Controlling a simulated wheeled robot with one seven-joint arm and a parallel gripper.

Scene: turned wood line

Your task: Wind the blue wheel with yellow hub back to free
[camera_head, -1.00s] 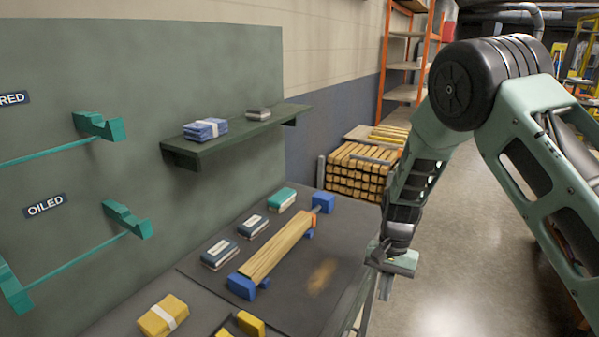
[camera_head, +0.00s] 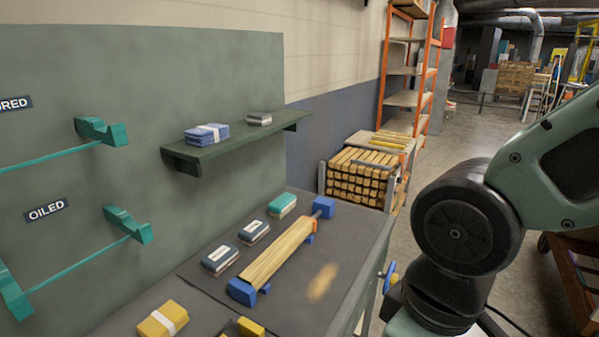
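The blue wheel with yellow hub (camera_head: 389,277) shows at the right side of the bench, seen nearly edge-on. It is small in the picture, and how far it is wound cannot be told. My arm's dark joints stand just to its right and come down beside it. My gripper is out of view, below the bottom edge of the picture, so its fingers and any contact with the wheel are hidden.
A long wooden piece (camera_head: 277,254) lies between blue end blocks on the dark bench (camera_head: 345,262). Several wrapped blocks lie beside it. A shelf (camera_head: 240,143) and teal brackets are on the green wall panel. A wood stack (camera_head: 361,176) stands behind the bench.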

